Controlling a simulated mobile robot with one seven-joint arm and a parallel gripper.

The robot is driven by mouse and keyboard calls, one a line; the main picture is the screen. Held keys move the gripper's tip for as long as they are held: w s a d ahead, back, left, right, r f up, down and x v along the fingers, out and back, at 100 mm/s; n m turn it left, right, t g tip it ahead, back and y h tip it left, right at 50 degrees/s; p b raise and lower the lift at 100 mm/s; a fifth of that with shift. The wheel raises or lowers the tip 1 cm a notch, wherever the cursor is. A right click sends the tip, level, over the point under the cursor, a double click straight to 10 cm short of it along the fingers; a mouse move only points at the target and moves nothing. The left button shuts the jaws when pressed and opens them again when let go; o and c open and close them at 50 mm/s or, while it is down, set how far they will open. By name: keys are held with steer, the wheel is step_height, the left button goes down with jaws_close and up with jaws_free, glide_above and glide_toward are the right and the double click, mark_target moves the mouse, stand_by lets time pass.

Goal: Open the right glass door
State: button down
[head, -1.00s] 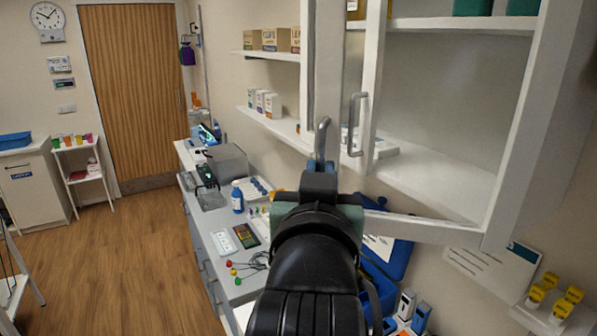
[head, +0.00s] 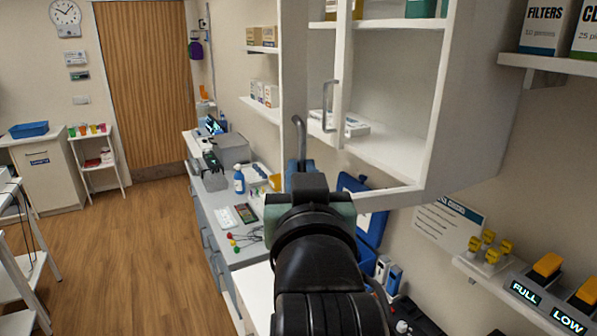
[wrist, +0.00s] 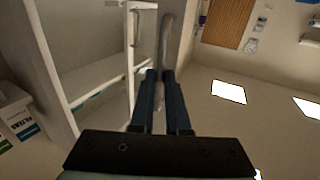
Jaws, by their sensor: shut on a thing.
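A white wall cabinet (head: 455,110) with glass-paned doors fills the upper right of the head view. My gripper (head: 298,176) is shut on a grey vertical bar handle (head: 299,138) on the nearer white door stile. The wrist view shows my gripper (wrist: 160,75) with both fingers around the lower part of that handle (wrist: 166,35). This door appears to stand out from the cabinet, but its exact angle is hard to judge. A second handle (head: 328,105) on another white stile shows just to the right, with nothing on it. My wrist hides the door's lower corner.
Below is a counter (head: 245,251) with a blue-capped bottle (head: 239,180) and several small items. A blue case (head: 375,215) stands open under the cabinet. At right are a shelf with boxes (head: 545,30) and yellow-topped items (head: 490,248). Wooden floor (head: 140,240) is clear at left.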

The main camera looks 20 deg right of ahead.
steer(key=shift+s+d+r, duration=0.15)
steer(key=shift+d+r, duration=0.05)
steer(key=shift+d, duration=0.25)
steer(key=c, duration=0.9)
jaws_free()
steer(key=shift+d+f, duration=0.1)
steer(key=shift+d, duration=0.15)
steer(key=shift+a+f, duration=0.1)
steer(key=shift+a, duration=0.2)
